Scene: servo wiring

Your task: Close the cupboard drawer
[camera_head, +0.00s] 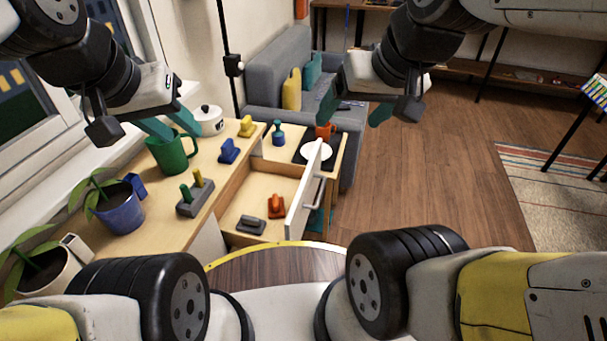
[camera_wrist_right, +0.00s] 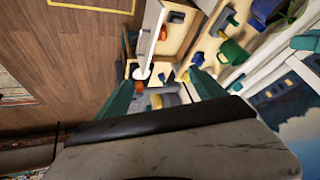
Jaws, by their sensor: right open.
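The cupboard drawer (camera_head: 262,187) is pulled out. Its white front (camera_head: 303,190) carries a silver bar handle (camera_head: 311,192). A grey block (camera_head: 250,224) and an orange block (camera_head: 276,206) lie inside it. The drawer front also shows at the top of the right wrist view (camera_wrist_right: 150,38). My right gripper (camera_head: 354,110) is open and empty, above and beyond the drawer; its two teal fingers are spread in the wrist view (camera_wrist_right: 162,95). My left gripper (camera_head: 172,124) hangs over the cupboard top by the green mug, its teal fingers apart and nothing seen between them.
The cupboard top (camera_head: 222,178) holds a green mug (camera_head: 172,153), a white pot (camera_head: 208,120), a blue plant pot (camera_head: 121,208) and several coloured blocks. A white plate (camera_head: 316,150) lies behind the drawer. A grey sofa (camera_head: 279,72) stands beyond.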

